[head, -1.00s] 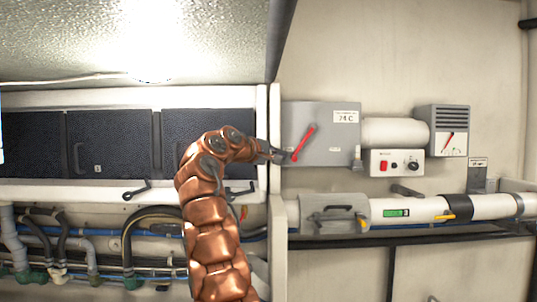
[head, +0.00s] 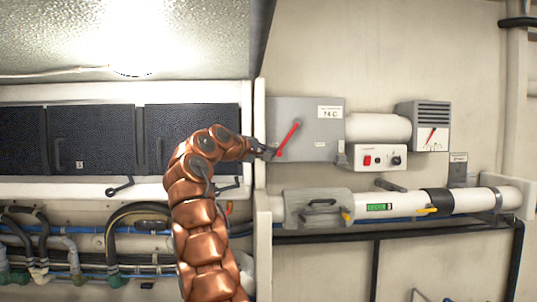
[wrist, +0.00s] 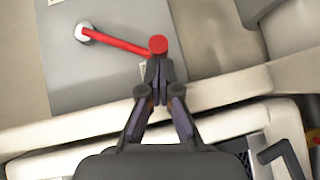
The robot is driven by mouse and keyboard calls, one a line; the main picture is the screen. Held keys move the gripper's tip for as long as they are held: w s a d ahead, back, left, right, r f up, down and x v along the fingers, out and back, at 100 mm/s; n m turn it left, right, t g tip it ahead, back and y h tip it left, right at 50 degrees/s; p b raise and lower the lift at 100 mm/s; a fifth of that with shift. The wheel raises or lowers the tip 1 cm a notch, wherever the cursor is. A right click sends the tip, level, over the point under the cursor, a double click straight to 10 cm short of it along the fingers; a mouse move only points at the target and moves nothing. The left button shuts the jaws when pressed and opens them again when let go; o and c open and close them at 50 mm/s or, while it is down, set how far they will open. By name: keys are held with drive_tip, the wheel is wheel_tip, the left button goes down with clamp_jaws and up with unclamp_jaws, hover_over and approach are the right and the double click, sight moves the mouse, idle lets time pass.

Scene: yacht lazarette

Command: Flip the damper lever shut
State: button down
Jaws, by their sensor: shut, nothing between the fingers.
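The red damper lever (head: 288,139) is mounted on the face of a grey box (head: 320,120) on the wall. It slants in the head view, its knob end low and to the left. In the wrist view the lever (wrist: 118,43) runs from a round pivot at upper left to a red knob at right. My gripper (head: 268,153) is shut and empty, at the box's lower left by the knob. In the wrist view its closed fingertips (wrist: 155,68) lie right below the knob, touching or nearly so; I cannot tell which.
A pale vertical panel edge (head: 260,170) stands left of the box, close to my gripper. Dark locker doors (head: 92,138) are further left. A switch box (head: 377,157), a dial gauge (head: 430,127) and a white pipe with yellow handles (head: 408,203) are to the right.

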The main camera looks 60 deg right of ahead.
drive_tip(key=shift+s+d+f+n+h+b, duration=0.2)
drive_tip(key=shift+f+n+h+b, duration=0.3)
drive_tip(key=shift+b, duration=0.7)
idle(0.3)
